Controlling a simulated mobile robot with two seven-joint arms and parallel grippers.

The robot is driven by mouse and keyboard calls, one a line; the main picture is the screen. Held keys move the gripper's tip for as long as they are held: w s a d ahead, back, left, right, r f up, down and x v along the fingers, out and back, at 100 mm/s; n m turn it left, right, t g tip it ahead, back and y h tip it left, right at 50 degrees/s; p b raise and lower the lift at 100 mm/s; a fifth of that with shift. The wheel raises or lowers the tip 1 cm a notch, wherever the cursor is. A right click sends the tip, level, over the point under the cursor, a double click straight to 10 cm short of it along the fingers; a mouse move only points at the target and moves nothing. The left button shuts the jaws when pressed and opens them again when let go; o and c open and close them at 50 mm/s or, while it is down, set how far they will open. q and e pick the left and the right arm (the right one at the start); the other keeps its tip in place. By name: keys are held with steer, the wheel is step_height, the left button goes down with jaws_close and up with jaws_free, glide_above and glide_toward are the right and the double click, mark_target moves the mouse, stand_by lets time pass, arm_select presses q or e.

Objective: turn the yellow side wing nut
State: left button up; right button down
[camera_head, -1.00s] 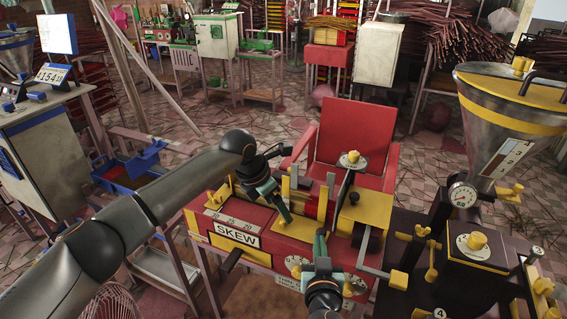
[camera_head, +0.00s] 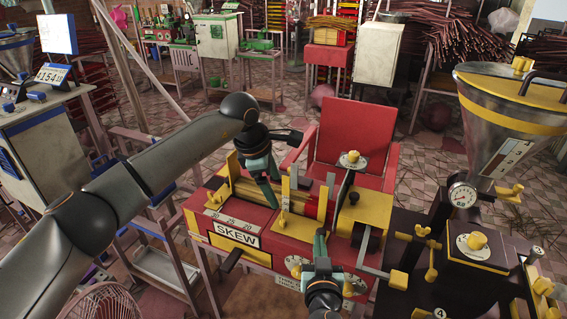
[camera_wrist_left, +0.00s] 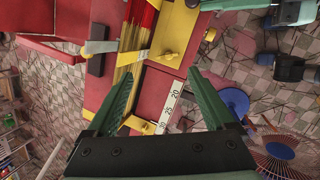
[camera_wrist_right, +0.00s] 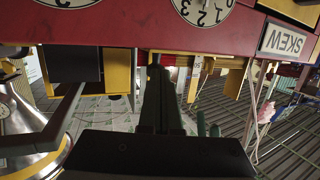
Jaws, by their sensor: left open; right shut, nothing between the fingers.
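A red machine marked SKEW (camera_head: 205,235) carries yellow plates and knobs. A small yellow wing nut or knob (camera_head: 283,222) shows low on a yellow plate at its front; a yellow knob (camera_wrist_left: 168,56) on a plate also shows in the left wrist view. I cannot tell for sure which is the side wing nut. My left gripper (camera_head: 274,204) is open and empty above the machine's left half, beside the yellow rods; its spread fingers (camera_wrist_left: 160,76) show the scale strip between them. My right gripper (camera_head: 320,234) is shut and empty at the machine's front, below its edge in the right wrist view (camera_wrist_right: 158,62).
Yellow wing nuts (camera_head: 422,231) and a gauge (camera_head: 462,196) belong to the dark machine at right, with a steel hopper (camera_head: 490,125) above. A red chair (camera_head: 350,145) stands behind. White dials (camera_wrist_right: 205,10) sit on the red face near my right gripper. Upright plates crowd my left gripper.

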arm_select(q)
steer(key=shift+w+d+r+m+y+p, duration=0.4)
steer(key=shift+r+m+p, duration=0.45)
steer(key=shift+m, duration=1.85)
steer(key=shift+w+d+r+m+y+p, duration=0.1)
steer(key=shift+d+r+m+y+p, duration=0.45)
steer(key=shift+m, duration=2.15)
steer(key=shift+w+d+r+m+y+p, duration=0.2)
steer(key=shift+r+m+y+p, duration=0.6)
steer(key=shift+m, duration=1.9)
steer(key=shift+r+h+p, duration=0.15)
steer(key=shift+h+p, duration=0.1)
steer(key=shift+p, duration=0.05)
